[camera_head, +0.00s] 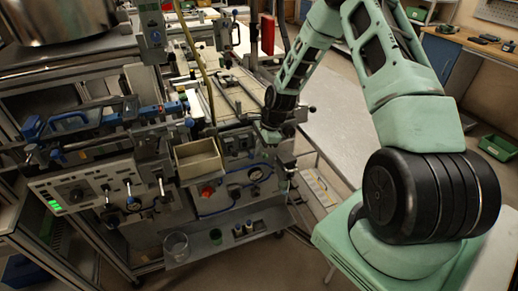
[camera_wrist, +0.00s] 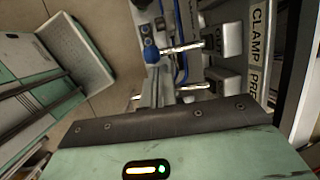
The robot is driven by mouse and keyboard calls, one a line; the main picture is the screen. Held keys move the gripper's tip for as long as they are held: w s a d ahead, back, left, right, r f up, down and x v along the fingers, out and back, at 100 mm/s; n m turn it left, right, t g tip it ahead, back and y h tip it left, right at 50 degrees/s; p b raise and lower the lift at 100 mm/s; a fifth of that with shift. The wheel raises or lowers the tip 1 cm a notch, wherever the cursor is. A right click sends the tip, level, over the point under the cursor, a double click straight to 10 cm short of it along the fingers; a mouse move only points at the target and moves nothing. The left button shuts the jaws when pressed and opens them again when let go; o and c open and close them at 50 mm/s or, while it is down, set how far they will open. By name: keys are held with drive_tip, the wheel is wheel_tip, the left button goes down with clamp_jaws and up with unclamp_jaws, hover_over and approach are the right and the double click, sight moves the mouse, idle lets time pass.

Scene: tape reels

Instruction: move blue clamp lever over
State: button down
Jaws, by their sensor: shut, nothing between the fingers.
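In the wrist view a lever with a blue knob (camera_wrist: 151,50) and a bare metal rod sticks out near a panel label (camera_wrist: 260,50) that reads "CLAMP" and, partly cut off, "PRE". I take it as the blue clamp lever; I cannot pick it out surely in the head view. My gripper (camera_head: 270,137) is at the right side of the bench machine, above the gauge panel. In the wrist view its shut, empty fingers (camera_wrist: 160,88) point toward the blue knob. I cannot tell whether they touch it.
A beige open box (camera_head: 198,160) sits left of my gripper. The gauge panel (camera_head: 225,192) with blue hoses and a red knob is below. A shelf with a glass beaker (camera_head: 176,247) and small cups is lower.

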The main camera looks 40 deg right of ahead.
drive_tip(key=shift+w+r+g+p, duration=0.2)
drive_tip(key=shift+r+g+p, duration=0.1)
drive_tip(key=shift+r+p, duration=0.1)
idle(1.9)
drive_tip(key=shift+r+p, duration=0.55)
drive_tip(key=shift+r, duration=0.25)
drive_tip(key=shift+r, duration=0.1)
drive_tip(key=w+p+v, duration=0.1)
drive_tip(key=p+v, duration=0.6)
drive_tip(key=v, duration=0.2)
drive_tip(key=shift+s+d+r, duration=0.25)
drive_tip(key=shift+r, duration=0.2)
